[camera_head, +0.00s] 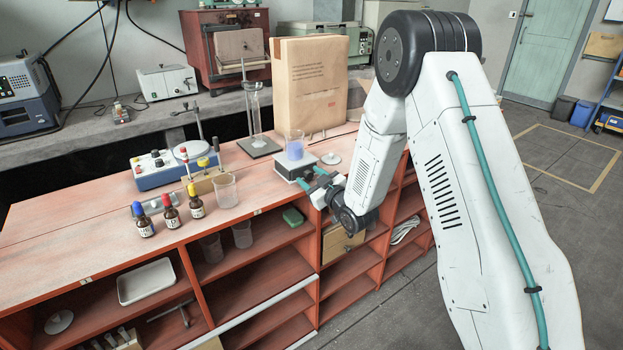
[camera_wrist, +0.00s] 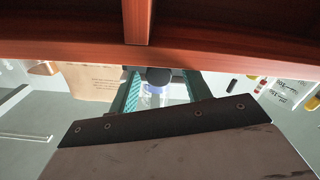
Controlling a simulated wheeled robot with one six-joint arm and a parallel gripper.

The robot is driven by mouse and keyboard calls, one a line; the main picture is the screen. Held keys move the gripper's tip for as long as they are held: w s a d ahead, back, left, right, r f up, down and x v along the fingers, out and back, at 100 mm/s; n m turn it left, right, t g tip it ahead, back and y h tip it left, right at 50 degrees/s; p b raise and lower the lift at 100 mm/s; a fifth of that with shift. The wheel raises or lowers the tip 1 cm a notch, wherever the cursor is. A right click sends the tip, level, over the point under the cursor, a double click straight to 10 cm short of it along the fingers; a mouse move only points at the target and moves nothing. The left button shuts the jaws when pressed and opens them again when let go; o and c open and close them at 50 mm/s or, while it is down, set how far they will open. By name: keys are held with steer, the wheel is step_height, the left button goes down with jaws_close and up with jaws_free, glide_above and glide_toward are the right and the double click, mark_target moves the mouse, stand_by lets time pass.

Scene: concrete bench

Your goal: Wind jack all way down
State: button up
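The lab jack (camera_head: 294,167) is a low, light-topped block near the front edge of the red bench. A glass beaker with blue contents (camera_head: 294,148) stands upright on it and also shows in the wrist view (camera_wrist: 155,93). My gripper (camera_head: 307,183) is at the jack's front side, low beside the bench edge. In the wrist view my gripper's teal-lined fingers (camera_wrist: 160,88) are apart, with a dark round knob (camera_wrist: 158,75) between them. A gap seems to show on each side of the knob.
A glass stand (camera_head: 260,146) and a large paper bag (camera_head: 310,85) stand behind the jack. An empty beaker (camera_head: 225,190) and brown bottles (camera_head: 170,211) are to the left. The red shelf edge (camera_wrist: 220,55) lies close to my gripper.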

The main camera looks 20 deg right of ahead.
steer(key=v, duration=0.7)
steer(key=shift+s, duration=0.4)
